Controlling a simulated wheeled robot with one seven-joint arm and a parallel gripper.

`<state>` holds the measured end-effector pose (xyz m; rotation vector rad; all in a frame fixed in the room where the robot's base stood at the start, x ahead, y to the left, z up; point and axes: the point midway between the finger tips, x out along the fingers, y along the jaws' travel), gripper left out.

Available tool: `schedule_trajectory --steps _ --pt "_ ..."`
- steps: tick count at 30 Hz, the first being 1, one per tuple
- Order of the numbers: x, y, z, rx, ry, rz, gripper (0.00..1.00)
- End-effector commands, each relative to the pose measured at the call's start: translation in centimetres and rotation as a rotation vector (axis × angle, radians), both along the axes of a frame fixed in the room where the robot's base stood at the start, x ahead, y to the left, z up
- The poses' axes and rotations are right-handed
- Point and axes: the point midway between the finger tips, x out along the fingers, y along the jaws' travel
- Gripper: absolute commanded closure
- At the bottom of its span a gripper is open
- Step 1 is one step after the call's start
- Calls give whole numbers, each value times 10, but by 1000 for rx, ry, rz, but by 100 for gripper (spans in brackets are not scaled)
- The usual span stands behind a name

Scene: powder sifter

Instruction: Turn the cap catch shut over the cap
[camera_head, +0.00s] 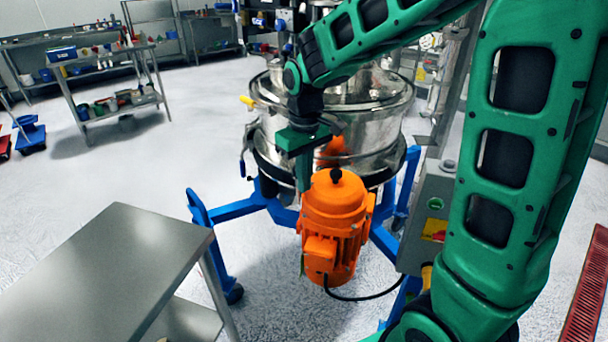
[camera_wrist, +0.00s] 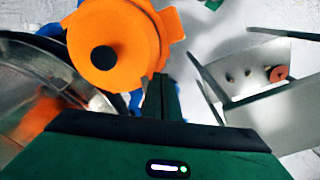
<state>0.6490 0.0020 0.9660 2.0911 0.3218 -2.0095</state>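The steel powder sifter (camera_head: 375,130) stands on a blue frame behind my gripper. A yellow-tipped handle (camera_head: 246,101) sticks out at its left rim; I cannot tell whether it is the cap catch. I cannot make out the cap or its catch for certain in either view. My gripper (camera_head: 303,185) points down in front of the drum, just above and left of the orange motor (camera_head: 333,222). In the wrist view the fingers (camera_wrist: 160,85) look closed together with nothing between them. The drum (camera_wrist: 30,80) is at left there, and the motor (camera_wrist: 115,40) above.
A steel table (camera_head: 110,265) stands at the front left. Its lower shelf (camera_wrist: 265,60) bears a red-orange round part (camera_wrist: 279,73) and several small pieces. A grey control box (camera_head: 428,215) is right of the motor.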

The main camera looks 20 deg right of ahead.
Motion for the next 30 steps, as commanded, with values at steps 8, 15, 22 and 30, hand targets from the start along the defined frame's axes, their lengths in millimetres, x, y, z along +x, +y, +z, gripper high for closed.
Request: schedule_trajectory --steps 8,15,22,30 --pt "-4 -5 -19 -6 47 -3 100" --pt "2 -8 -20 -6 42 -6 100" --pt "5 -13 -20 -8 42 -11 100" --pt "7 -17 -20 -8 42 -13 100"
